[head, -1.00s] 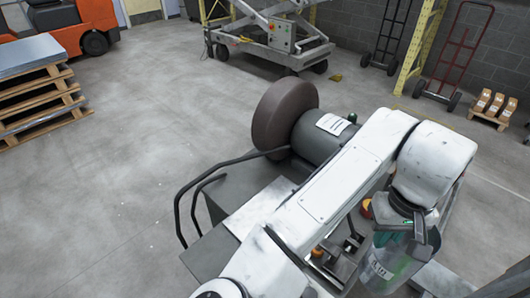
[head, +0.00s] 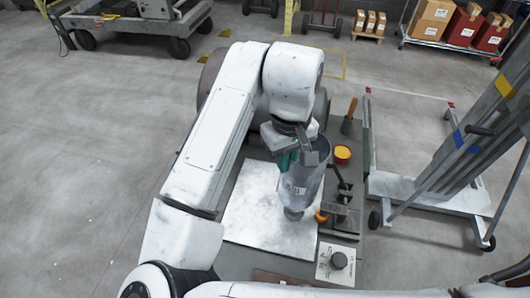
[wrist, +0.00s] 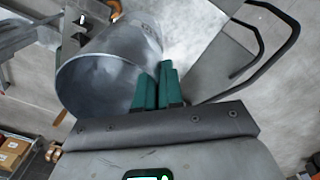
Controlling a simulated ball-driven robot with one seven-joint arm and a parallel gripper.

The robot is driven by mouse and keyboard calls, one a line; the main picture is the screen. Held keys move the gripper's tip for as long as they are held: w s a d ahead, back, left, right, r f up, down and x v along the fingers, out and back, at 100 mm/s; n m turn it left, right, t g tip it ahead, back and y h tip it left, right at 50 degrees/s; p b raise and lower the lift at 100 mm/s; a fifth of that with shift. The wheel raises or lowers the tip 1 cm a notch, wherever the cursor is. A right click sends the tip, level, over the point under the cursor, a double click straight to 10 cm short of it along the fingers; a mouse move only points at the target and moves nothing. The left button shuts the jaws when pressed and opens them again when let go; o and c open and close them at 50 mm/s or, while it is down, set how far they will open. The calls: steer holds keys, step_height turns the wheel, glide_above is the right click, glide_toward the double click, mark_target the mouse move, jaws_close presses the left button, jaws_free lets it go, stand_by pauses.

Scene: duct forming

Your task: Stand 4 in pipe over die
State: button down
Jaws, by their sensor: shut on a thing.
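The grey metal pipe (head: 312,172), with a white label, hangs below my gripper (head: 292,152) in the head view, tilted a little. In the wrist view the open round end of the pipe (wrist: 100,85) faces the camera. The green fingers of my gripper (wrist: 158,88) are shut on the pipe's wall at its rim. The pipe's lower end is over the right part of a bright metal sheet (head: 245,215) on the bench; I cannot tell whether it touches. A short dark round piece (head: 339,260) stands on a white card to the lower right. I cannot tell surely which piece is the die.
A black clamp-like tool (head: 343,195) and an orange-topped pot (head: 342,153) stand close right of the pipe. A wooden handle (head: 350,112) rises behind. A wheeled lift (head: 440,190) stands right of the bench. Open floor (head: 90,170) lies to the left.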

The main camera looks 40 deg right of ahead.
step_height(320, 180, down, 10)
steer(key=b, duration=0.7)
steer(key=shift+w+a+f, duration=0.15)
steer(key=shift+w+f, duration=0.05)
stand_by(0.3)
steer(key=shift+f+b, duration=0.3)
steer(key=shift+f, duration=0.05)
stand_by(0.6)
steer(key=c, duration=1.2)
jaws_free()
steer(key=shift+r, duration=0.1)
step_height(320, 180, up, 11)
steer(key=shift+f+p, duration=0.15)
steer(key=shift+p, duration=0.45)
steer(key=shift+f, duration=0.1)
